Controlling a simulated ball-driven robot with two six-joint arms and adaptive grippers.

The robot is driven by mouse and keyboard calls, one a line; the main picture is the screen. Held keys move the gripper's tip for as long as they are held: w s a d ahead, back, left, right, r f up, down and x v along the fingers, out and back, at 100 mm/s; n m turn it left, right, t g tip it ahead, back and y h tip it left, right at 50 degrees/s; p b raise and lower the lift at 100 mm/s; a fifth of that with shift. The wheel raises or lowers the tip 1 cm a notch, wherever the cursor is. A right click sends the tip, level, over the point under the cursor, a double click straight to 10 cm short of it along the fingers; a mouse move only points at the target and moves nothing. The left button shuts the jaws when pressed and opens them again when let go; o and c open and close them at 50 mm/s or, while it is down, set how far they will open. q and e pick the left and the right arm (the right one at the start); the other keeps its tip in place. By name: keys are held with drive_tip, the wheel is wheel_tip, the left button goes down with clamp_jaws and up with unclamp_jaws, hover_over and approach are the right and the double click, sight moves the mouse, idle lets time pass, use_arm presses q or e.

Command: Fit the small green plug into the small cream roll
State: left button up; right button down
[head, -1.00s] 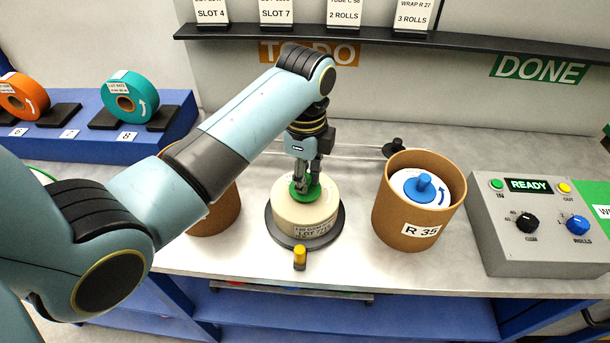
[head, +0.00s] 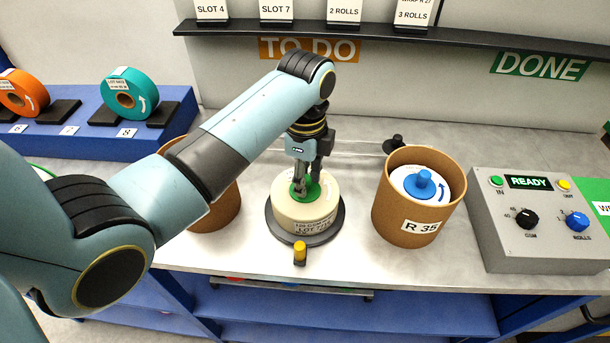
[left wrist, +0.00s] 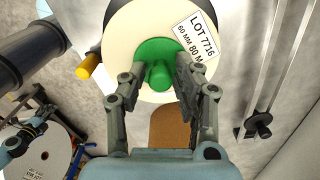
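The small cream roll (head: 292,212) lies flat on a dark round stand, its printed label showing lot 7716 in the left wrist view (left wrist: 125,25). The small green plug (left wrist: 158,50) sits in the middle of the roll's top with its flange against the face. Its knob stands up between the fingers of my left gripper (left wrist: 158,78). In the left wrist view the fingers are spread, with a gap on the left side of the knob; the right finger is close to it. In the head view the left gripper (head: 305,190) is directly above the plug and hides part of it.
A brown tub marked R 35 (head: 405,228) with a blue-plugged roll stands to the right; another brown tub (head: 222,212) is behind my arm. A yellow-topped peg (head: 300,252) is in front of the stand. A grey control box (head: 545,235) reads READY. Pale-blue arm parts show lower left in the wrist view.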

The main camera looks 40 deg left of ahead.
use_arm(q)
drive_tip(key=shift+o, duration=1)
wheel_tip(320, 180, up, 8)
drive_tip(key=shift+f, duration=0.25)
use_arm(e)
drive_tip(key=shift+d, duration=0.1)
use_arm(q)
drive_tip(key=shift+f, duration=0.1)
